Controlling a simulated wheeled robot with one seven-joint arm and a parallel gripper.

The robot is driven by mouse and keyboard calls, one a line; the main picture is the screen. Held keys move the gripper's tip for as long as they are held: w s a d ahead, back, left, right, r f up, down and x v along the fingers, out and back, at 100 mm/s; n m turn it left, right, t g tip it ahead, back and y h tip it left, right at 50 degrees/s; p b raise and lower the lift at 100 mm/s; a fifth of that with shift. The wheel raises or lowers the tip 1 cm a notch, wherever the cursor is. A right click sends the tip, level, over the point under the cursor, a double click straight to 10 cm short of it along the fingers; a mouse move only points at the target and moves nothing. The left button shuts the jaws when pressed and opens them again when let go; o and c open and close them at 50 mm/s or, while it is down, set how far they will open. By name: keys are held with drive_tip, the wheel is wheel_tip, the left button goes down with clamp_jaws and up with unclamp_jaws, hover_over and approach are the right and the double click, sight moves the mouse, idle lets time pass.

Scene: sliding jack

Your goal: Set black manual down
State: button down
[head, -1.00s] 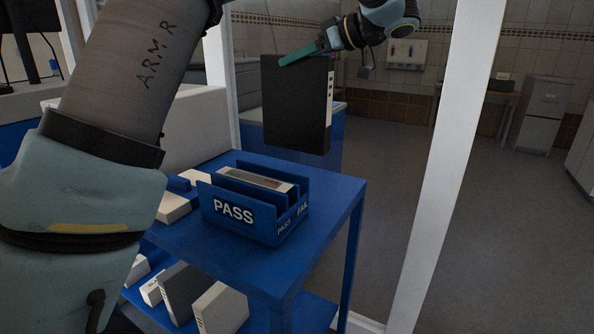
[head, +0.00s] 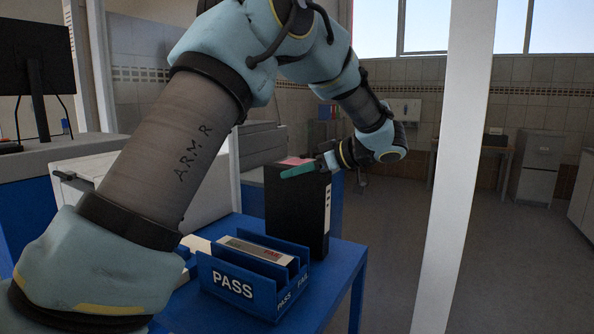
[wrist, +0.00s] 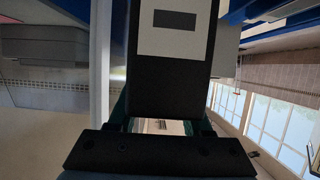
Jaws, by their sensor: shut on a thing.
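The black manual (head: 297,212) is upright at the back of the blue table (head: 345,262), behind the PASS rack. Its lower edge looks level with the tabletop, but I cannot tell whether it touches. My gripper (head: 300,171) is shut on the manual's top edge. In the wrist view the manual (wrist: 171,80) fills the middle, with a pale label on its black face, between the fingers of my gripper (wrist: 160,126). The part of the manual's base behind the rack is hidden.
The blue PASS rack (head: 233,285) stands in front of the manual and holds a grey-and-white item (head: 256,250). A white post (head: 455,150) rises to the right of the table. Open floor lies beyond.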

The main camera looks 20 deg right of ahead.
drive_tip(key=shift+c, duration=1.6)
unclamp_jaws()
drive_tip(key=shift+f, duration=0.15)
drive_tip(key=shift+s+d+r, duration=0.1)
drive_tip(key=shift+s+r, duration=0.05)
drive_tip(key=shift+r, duration=0.05)
drive_tip(key=b+v, duration=0.3)
drive_tip(key=v, duration=0.8)
drive_tip(key=shift+s+d, duration=0.15)
drive_tip(key=shift+s, duration=0.1)
drive_tip(key=shift+r, duration=0.1)
